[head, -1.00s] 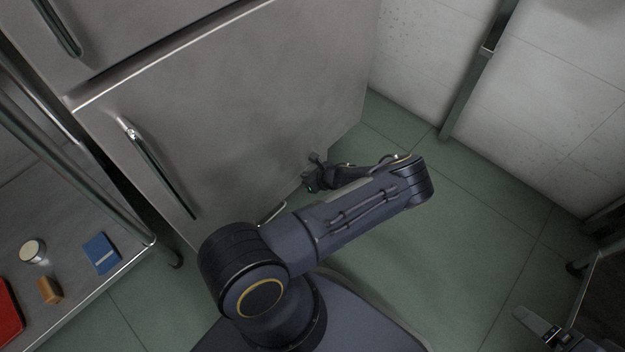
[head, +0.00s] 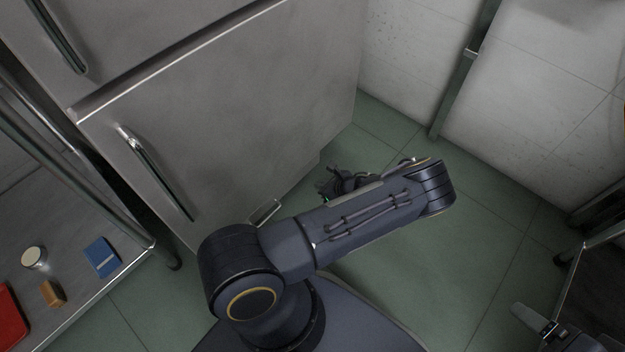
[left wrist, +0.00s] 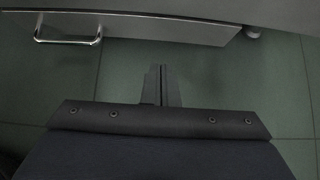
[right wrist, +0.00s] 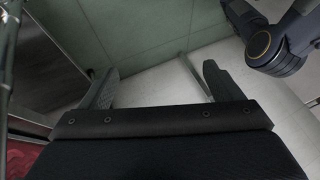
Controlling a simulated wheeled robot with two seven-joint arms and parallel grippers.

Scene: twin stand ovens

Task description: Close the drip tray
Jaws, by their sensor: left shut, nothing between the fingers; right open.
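The drip tray (left wrist: 150,28) shows in the left wrist view as a low grey front under the steel oven, with a bright bar handle (left wrist: 68,38) at its left. In the head view the handle (head: 265,212) pokes out below the oven's lower edge; most of the tray is hidden by the oven and my left arm. I cannot tell how far out it stands. My left gripper (head: 327,192) is shut and empty, low over the floor, apart from the tray front; its fingers also show in the left wrist view (left wrist: 161,85). My right gripper (right wrist: 160,88) is open and empty, away from the tray.
The oven door (head: 230,120) has a long bar handle (head: 155,172). A steel table (head: 85,295) at left holds a blue box (head: 101,256) and other small items. A dark stand (head: 595,290) is at right. Green floor (head: 455,250) is clear between the oven and this stand.

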